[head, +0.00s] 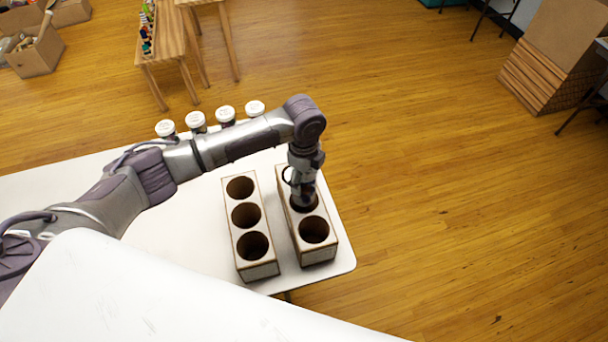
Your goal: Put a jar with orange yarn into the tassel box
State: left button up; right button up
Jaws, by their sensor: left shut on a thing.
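Two pale wooden boxes with round holes stand side by side on the white table: the left box (259,271) shows three empty-looking holes, the right box (320,255) shows an open front hole. I cannot tell which is the tassel box. My left gripper (303,200) points down at the right box's middle hole. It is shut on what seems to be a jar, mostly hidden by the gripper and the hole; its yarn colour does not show. Several white-lidded jars (166,129) stand behind my left arm; their contents are mostly hidden. My right gripper is not in view.
The white table (200,240) ends just right of the right box. Wooden benches (163,40) stand behind it, with cardboard boxes (37,52) at far left and stacked cardboard (545,65) at far right. Open wooden floor lies to the right.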

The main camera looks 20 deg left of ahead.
aim_at(304, 195)
pick_arm(q)
notch_tip(304, 195, down, 4)
jog(key=b, duration=0.3)
jog(key=shift+f+b, duration=1.4)
jog(key=shift+f, duration=1.15)
jog(key=o, duration=1.3)
jog(key=shift+c, duration=0.2)
jog(key=shift+r, duration=0.15)
notch_tip(304, 195, up, 12)
jog(key=shift+f, duration=0.1)
